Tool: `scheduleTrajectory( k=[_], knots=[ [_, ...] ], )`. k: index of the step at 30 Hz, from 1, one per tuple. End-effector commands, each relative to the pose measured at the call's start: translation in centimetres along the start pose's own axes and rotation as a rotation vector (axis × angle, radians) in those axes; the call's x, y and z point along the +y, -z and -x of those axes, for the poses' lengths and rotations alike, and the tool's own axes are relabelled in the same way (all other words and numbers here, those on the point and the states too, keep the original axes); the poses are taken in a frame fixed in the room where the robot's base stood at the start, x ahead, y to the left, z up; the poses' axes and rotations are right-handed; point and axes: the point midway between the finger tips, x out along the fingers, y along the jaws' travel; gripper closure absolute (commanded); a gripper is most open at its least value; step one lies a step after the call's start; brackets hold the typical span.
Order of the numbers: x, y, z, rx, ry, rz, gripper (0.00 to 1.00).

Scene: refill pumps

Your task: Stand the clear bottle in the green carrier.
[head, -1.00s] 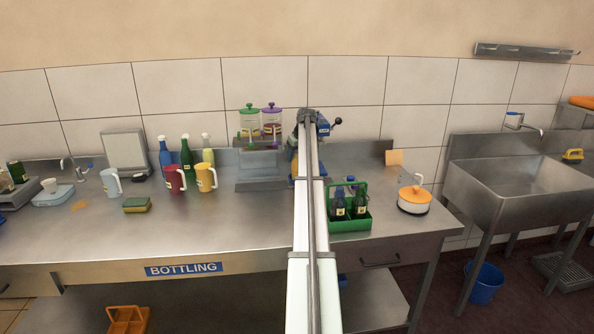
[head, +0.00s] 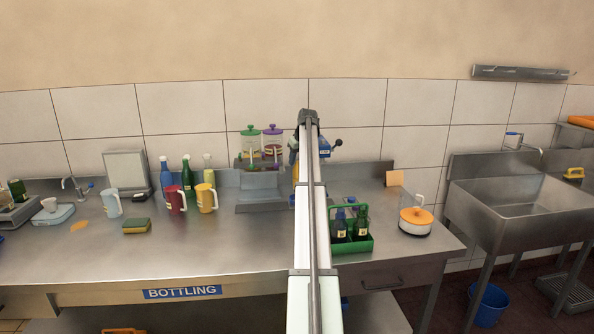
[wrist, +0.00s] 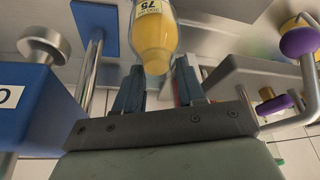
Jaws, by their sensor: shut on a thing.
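The clear bottle (wrist: 153,42), with yellow contents and a pale label, shows at the top of the wrist view. My gripper (wrist: 158,82) is shut on it, with one blue finger on each side. The green carrier (head: 352,248) stands on the steel bench just right of my arm. It holds dark bottles (head: 361,222) with pale labels; its far part is partly hidden.
A blue device with a lever (head: 324,147) stands behind my arm; its blue body (wrist: 38,100) and chrome posts are close left of the gripper.

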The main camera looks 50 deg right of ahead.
Motion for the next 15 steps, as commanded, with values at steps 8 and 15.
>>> scheduleTrajectory(
  k=[8,15],
  knots=[
    [0.0,1.3,2.8,0.002,-0.001,0.001,1.0],
    [0.0,1.9,4.2,0.003,-0.001,0.001,1.0]
  ],
)
